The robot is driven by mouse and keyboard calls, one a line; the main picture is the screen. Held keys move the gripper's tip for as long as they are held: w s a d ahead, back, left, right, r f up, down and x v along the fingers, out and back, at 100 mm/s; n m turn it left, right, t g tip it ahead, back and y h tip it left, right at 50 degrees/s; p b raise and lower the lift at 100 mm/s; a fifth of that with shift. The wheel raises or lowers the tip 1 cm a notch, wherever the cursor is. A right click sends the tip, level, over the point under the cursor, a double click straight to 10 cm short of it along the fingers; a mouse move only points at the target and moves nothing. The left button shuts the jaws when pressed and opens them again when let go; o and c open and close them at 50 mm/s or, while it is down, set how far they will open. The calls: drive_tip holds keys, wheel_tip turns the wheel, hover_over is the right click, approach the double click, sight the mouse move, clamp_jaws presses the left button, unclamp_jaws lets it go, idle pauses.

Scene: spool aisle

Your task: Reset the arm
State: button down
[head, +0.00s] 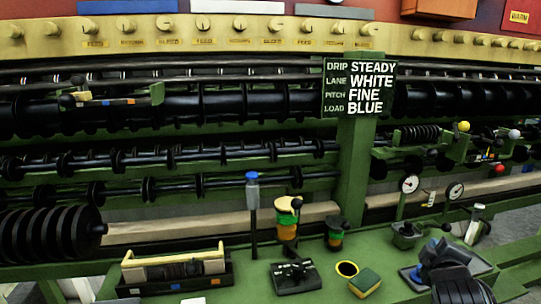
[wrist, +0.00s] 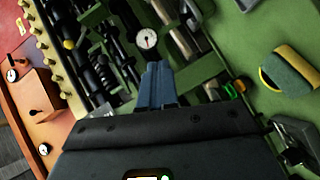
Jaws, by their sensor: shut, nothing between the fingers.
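My gripper (head: 438,248) is at the lower right of the head view, above the right part of the green bench, with my dark arm below it. In the wrist view the blue-grey fingers (wrist: 157,72) are together and empty. They point toward a round white dial gauge (wrist: 146,39), with a gap I cannot judge. The gripper touches nothing that I can make out.
A green post carries a sign (head: 359,87).

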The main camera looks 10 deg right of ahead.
drive_tip(key=s+a+f+m+t+y, duration=0.1)
drive_tip(key=s+a+f+y, duration=0.15)
drive_tip(key=s+a, duration=0.4)
drive_tip(key=s+a+f+y, duration=0.1)
drive_tip(key=s+a+f, duration=0.35)
drive_tip(key=s, duration=0.25)
drive_tip(key=s+a+f+m+t+y, duration=0.1)
drive_tip(key=s+a+f+y, duration=0.15)
drive_tip(key=s+a, duration=0.4)
drive_tip(key=s+a+r+m+y, duration=0.1)
drive_tip(key=s+a+r, duration=0.1)
drive_tip(key=s, duration=0.6)
drive_tip(key=s+a+r+m+y, duration=0.1)
drive_tip(key=s+r, duration=0.3)
drive_tip(key=s, duration=0.4)
drive_tip(key=s+a+r+m, duration=0.3)
drive_tip(key=s+a, duration=0.1)
drive_tip(key=s, duration=0.4)
drive_tip(key=shift+s+r+y, duration=0.35)
drive_tip(key=shift+r+y, duration=0.05)
drive_tip(key=shift+w+f+t, duration=0.1)
drive_tip(key=shift+t, duration=0.2)
